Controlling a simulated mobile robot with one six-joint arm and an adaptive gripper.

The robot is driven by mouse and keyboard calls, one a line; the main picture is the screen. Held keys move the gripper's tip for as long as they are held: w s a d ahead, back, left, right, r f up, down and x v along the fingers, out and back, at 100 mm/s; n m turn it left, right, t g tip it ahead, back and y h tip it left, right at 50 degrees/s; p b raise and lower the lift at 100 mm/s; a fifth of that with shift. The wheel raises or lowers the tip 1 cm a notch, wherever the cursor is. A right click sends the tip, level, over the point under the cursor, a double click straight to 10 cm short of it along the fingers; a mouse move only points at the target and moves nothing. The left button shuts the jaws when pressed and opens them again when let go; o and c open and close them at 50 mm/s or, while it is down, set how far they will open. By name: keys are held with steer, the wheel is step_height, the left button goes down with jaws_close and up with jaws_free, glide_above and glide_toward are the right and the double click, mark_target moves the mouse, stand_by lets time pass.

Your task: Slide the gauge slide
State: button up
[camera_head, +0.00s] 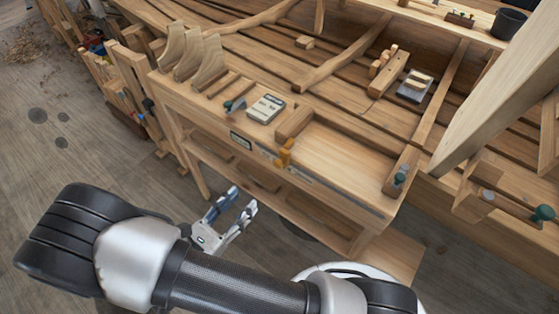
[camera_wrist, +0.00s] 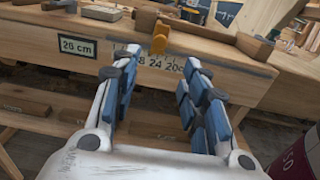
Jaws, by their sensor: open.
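The gauge slide (camera_head: 286,152) is a small orange-yellow piece on a pale scale strip (camera_head: 304,175) along the bench's front edge. In the wrist view the gauge slide (camera_wrist: 160,38) stands beyond my fingertips, roughly centred between them, with scale numbers such as 24 and 20 below it. A plate reading "26 cm" (camera_wrist: 77,46) is fixed to the bench front, left of the slide. My gripper (camera_head: 243,198) is open and empty, in front of the bench and left of the slide in the head view. The gripper (camera_wrist: 161,62) does not touch the slide.
The bench (camera_head: 345,150) has a tray-like top with a clamp (camera_head: 400,177) at its right end. A labelled box (camera_head: 266,108) and curved wooden pieces (camera_head: 205,62) sit on its left part. A lower shelf (camera_wrist: 40,125) lies below.

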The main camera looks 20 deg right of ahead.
mark_target(276, 165)
steer(key=b+x, duration=0.2)
steer(key=x, duration=1.4)
steer(key=shift+w+d, duration=0.1)
steer(key=shift+d, duration=0.05)
steer(key=shift+c, duration=0.3)
jaws_close()
